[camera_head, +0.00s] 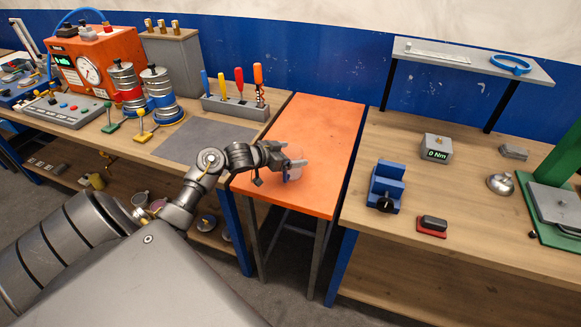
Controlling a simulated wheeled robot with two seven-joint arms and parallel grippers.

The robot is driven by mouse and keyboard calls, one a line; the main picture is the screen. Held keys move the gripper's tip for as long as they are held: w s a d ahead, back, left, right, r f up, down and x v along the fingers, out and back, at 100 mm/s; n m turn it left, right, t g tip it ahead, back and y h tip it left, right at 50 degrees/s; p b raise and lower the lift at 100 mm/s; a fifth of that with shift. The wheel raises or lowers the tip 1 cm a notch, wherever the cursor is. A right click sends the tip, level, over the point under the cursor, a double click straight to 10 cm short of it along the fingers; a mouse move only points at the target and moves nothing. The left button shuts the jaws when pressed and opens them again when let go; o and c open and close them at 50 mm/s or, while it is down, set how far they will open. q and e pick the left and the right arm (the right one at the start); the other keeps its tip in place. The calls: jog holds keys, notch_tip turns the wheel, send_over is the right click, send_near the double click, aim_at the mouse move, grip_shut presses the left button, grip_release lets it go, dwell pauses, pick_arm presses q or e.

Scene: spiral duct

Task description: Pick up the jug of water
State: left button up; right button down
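A small, clear, faintly bluish vessel, which looks like the jug of water (294,173), is at the left part of the orange table top. My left gripper (293,155) is right at it, coming in from the left over the table's edge. Its fingers look spread apart and partly cover the vessel. I cannot tell whether they press on it, or whether the vessel stands on the table or is held above it. My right gripper is not in view.
The orange table (325,126) is otherwise bare. On the left bench, a rack of screwdrivers (236,106) stands near my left wrist. On the right bench are a blue vise (386,188), a torque display (437,148) and a green press (552,200).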

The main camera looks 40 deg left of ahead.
pick_arm(q)
jog(key=c, duration=1.2)
jog(key=shift+c, duration=0.4)
jog(key=shift+r, duration=0.1)
